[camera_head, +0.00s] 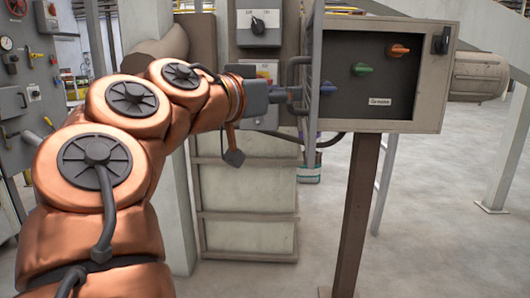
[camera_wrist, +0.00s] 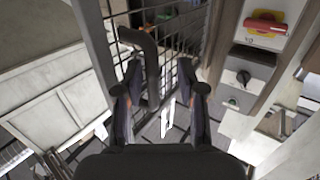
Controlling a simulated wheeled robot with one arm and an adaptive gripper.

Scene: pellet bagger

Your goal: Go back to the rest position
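My gripper (camera_head: 288,95) is at the end of my copper-coloured arm, which reaches right in the head view. It is beside the left side of a grey control box (camera_head: 430,65); whether it touches the box I cannot tell. In the wrist view my gripper (camera_wrist: 161,92) has its two dark fingers spread apart, with no object clearly held between them. A dark curved pipe (camera_wrist: 138,38) shows between and behind the fingers; its distance is unclear.
The control box has orange (camera_head: 398,50), green (camera_head: 362,69) and blue (camera_head: 328,88) knobs and stands on a brown post (camera_head: 357,210). A dial switch box (camera_head: 258,22) is behind my wrist. Open floor (camera_head: 450,235) lies at right.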

